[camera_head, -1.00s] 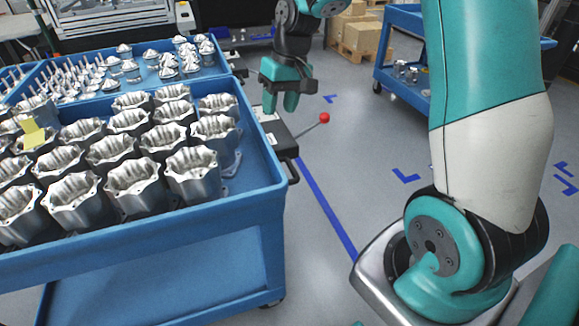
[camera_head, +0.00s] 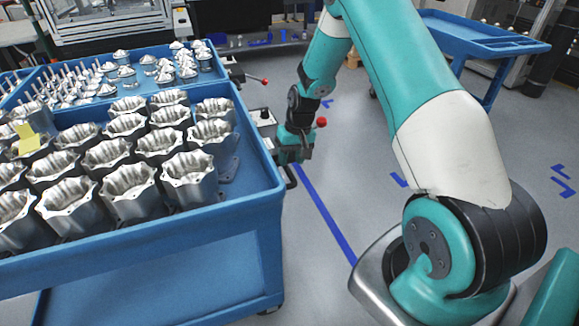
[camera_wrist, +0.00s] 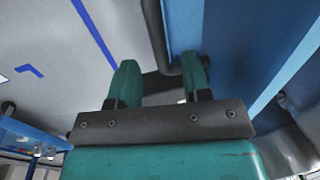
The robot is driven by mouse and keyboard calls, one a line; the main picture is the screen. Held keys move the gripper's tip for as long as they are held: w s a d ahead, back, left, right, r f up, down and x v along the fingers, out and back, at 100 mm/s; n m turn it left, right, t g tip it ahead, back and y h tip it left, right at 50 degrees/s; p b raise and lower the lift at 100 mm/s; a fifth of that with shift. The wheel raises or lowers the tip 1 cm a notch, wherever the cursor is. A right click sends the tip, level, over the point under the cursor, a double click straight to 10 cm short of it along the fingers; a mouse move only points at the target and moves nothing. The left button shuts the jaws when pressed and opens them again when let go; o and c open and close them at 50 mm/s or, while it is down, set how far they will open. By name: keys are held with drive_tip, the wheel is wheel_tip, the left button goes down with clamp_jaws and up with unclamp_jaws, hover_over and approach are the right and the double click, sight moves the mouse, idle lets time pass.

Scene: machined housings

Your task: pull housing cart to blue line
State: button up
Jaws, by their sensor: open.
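The blue housing cart (camera_head: 255,205) stands at the left in the head view, its top tray full of open silver housings (camera_head: 130,185). Its black handle (camera_head: 291,178) is on the right side; in the wrist view the dark handle bar (camera_wrist: 154,32) runs down beside the cart's blue wall (camera_wrist: 183,25). My gripper (camera_head: 292,160) is at this handle, low beside the tray edge. In the wrist view my gripper (camera_wrist: 160,62) is open, and the bar shows between its two teal fingers; contact cannot be told. The blue line (camera_head: 325,215) runs along the floor right of the cart.
A second blue cart (camera_head: 205,75) with cone-shaped parts stands behind, with a red-knobbed lever (camera_head: 264,82) near it. Another blue cart (camera_head: 485,42) is at the back right.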

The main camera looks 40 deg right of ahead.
sight(289, 169)
drive_tip(key=shift+w+a+f, duration=0.1)
drive_tip(key=shift+a+f, duration=0.05)
drive_tip(key=shift+f, duration=0.75)
drive_tip(key=shift+a+f, duration=0.15)
drive_tip(key=shift+f, duration=0.75)
clamp_jaws()
drive_tip(key=shift+d, duration=0.1)
